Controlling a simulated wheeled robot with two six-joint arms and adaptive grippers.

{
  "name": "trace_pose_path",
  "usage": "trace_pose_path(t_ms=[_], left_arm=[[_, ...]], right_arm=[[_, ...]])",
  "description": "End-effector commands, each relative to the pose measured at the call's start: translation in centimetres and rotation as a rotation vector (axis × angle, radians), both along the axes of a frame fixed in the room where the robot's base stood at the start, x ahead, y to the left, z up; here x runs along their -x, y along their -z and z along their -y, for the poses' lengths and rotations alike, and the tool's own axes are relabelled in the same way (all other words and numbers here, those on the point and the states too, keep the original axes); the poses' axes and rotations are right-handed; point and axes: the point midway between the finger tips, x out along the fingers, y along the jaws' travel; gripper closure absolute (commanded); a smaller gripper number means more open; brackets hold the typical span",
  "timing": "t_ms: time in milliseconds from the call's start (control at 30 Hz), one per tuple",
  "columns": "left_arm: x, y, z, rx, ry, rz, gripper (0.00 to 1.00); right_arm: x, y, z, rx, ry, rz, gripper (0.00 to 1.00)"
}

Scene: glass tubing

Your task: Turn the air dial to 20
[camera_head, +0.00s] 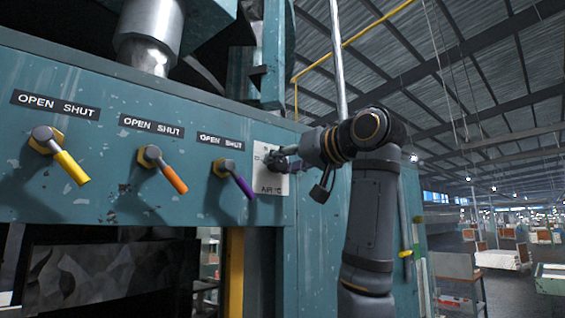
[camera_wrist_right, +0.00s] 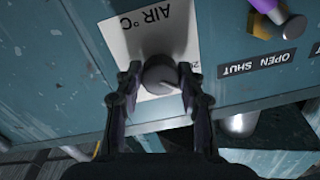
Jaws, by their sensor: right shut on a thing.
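The air dial (camera_wrist_right: 160,75) is a round grey knob on a white plate (camera_wrist_right: 128,38) marked "AIR °C", upside down in the right wrist view. A pale pointer line shows on the knob toward its lower right, and part of a number shows beside it. My right gripper (camera_wrist_right: 157,84) has its two fingers on either side of the knob and is shut on it. In the head view my right gripper (camera_head: 281,162) reaches the plate (camera_head: 268,183) from the right and hides most of the dial. My left gripper is not in view.
Left of the plate on the teal panel (camera_head: 110,195) are three levers: yellow (camera_head: 70,167), orange (camera_head: 172,180) and purple (camera_head: 243,186), each under an "OPEN SHUT" label. The purple lever is nearest the dial. The hall to the right is open.

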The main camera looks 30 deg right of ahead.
Motion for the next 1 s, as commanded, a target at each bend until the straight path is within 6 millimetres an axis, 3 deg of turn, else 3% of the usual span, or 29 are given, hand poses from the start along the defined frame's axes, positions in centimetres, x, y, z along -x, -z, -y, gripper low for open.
trace_pose_path(t_ms=[500,1000], left_arm=[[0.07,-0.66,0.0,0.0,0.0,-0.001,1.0],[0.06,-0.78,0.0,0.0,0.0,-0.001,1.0]], right_arm=[[0.06,-0.14,-0.01,0.363,0.001,0.031,0.93],[0.08,-0.13,-0.02,0.456,0.0,0.039,0.93]])
